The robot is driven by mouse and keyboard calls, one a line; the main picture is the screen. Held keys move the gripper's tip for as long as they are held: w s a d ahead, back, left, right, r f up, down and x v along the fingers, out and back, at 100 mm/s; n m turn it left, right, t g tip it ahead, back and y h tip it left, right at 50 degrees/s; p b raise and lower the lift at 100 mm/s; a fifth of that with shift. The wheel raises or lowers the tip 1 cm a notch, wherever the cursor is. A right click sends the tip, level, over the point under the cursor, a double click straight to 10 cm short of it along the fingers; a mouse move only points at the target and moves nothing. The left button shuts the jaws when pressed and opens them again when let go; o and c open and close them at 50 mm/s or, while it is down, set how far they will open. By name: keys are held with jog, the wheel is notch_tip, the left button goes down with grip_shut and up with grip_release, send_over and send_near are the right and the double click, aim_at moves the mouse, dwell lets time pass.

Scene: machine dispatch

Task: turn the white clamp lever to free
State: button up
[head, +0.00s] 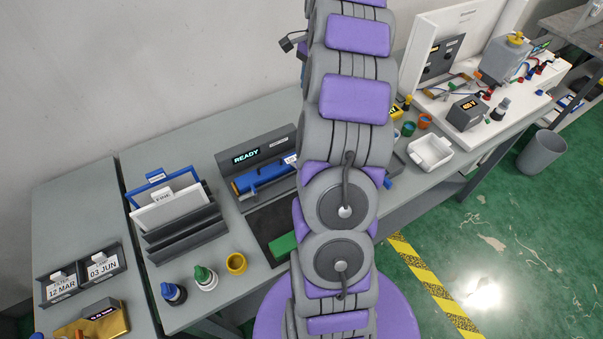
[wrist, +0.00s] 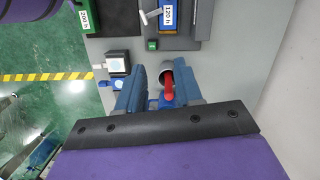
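In the wrist view, a white lever (wrist: 148,17) juts out on the left side of a blue block (wrist: 180,15) with a white label, near the top edge. I take it to be the clamp lever. My gripper (wrist: 154,85) is open, with blue-grey fingers apart, below the lever in the picture. A curved red handle (wrist: 169,84) shows between the fingers, close to the right one; I cannot tell whether it touches. In the head view my arm hides the gripper, and I cannot make out the white lever there.
In the head view, a dark fixture with a READY display (head: 246,156) holds a blue part (head: 262,175). A white tray (head: 430,153) lies right of my arm. Bare bench (head: 95,205) shows at left.

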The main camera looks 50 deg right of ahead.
jog(key=s+a+f+n+h+b, duration=0.2)
jog(key=s+a+f+b, duration=0.1)
jog(key=a+f+b, duration=0.5)
jog(key=f, duration=0.4)
jog(key=f+b, duration=0.1)
jog(key=f, duration=0.2)
jog(key=f+b, duration=0.1)
jog(key=f, duration=0.3)
jog(key=shift+a+f, duration=0.3)
jog(key=d+f, duration=0.1)
jog(key=f, duration=0.1)
jog(key=d+f+b, duration=0.1)
jog(key=d+f, duration=0.1)
jog(key=shift+d+f, duration=0.1)
jog(key=shift+d, duration=0.05)
jog(key=shift+a+r, duration=0.15)
jog(key=shift+a, duration=0.4)
jog(key=shift+a+r, duration=0.15)
jog(key=shift+a, duration=0.4)
jog(key=shift+c, duration=0.2)
jog(key=shift+a+r, duration=0.1)
jog(key=shift+a, duration=0.2)
jog(key=shift+c, duration=0.7)
jog(key=shift+w, duration=0.1)
jog(key=shift+c, duration=0.7)
jog(key=shift+d, duration=0.2)
jog(key=shift+c, duration=0.9)
jog(key=shift+d+f, duration=0.2)
jog(key=shift+d, duration=0.45)
grip_shut()
